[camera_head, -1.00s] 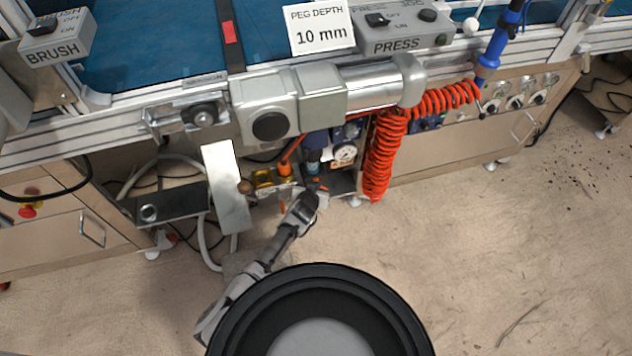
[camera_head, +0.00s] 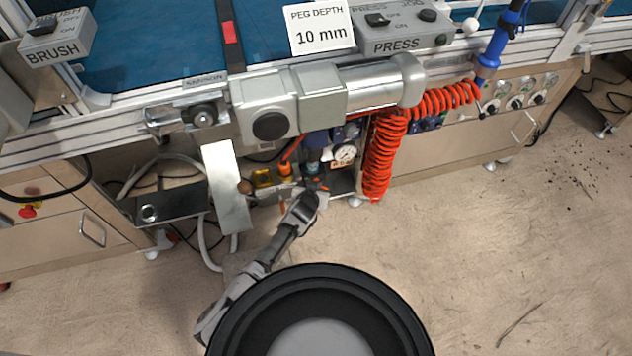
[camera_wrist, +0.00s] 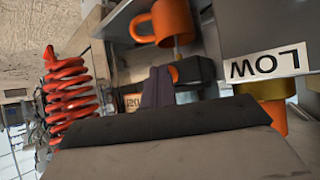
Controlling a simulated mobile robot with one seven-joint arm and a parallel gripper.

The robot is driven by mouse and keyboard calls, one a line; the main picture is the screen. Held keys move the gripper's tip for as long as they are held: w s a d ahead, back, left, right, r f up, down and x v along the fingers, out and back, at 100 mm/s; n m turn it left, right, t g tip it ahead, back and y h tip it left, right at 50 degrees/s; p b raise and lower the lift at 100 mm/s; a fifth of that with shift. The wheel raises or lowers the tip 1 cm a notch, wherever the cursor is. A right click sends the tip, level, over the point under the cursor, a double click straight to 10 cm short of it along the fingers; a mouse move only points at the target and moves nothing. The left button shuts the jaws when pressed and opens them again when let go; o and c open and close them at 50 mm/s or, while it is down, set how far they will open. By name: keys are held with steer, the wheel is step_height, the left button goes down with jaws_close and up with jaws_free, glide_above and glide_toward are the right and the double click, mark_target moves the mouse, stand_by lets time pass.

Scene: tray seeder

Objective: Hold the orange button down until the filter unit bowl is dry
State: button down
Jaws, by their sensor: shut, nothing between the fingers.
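My gripper (camera_wrist: 157,88) shows in the wrist view as dark fingers, shut and empty, pointing at a small black block. A small orange piece (camera_wrist: 173,74), which looks like the orange button, shows beside the fingertips on that block; the fingers partly cover it. I cannot tell whether they touch it or whether it is pressed. In the head view my gripper (camera_head: 316,192) is low under the machine's front, just below the blue-grey filter unit (camera_head: 313,150). The bowl's contents cannot be made out.
A coiled red hose (camera_head: 378,160) hangs right of my gripper and shows left in the wrist view. A grey metal plate (camera_head: 228,190) stands left. A larger orange cup-shaped part (camera_wrist: 172,20) and a LOW label (camera_wrist: 268,64) are close by. The floor in front is open.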

steer(key=shift+s, duration=0.1)
stand_by(0.3)
steer(key=shift+s+d+p, duration=0.25)
steer(key=shift+s+p, duration=0.25)
steer(key=shift+s, duration=0.2)
steer(key=shift+s+d+p, duration=0.25)
steer(key=shift+s+p, duration=0.3)
steer(key=shift+s, duration=0.25)
steer(key=shift+s+d+p, duration=0.3)
steer(key=shift+s+p, duration=0.2)
steer(key=shift+s, duration=0.25)
steer(key=shift+s+d+p, duration=0.25)
steer(key=shift+s+p, duration=0.3)
steer(key=shift+s, duration=0.25)
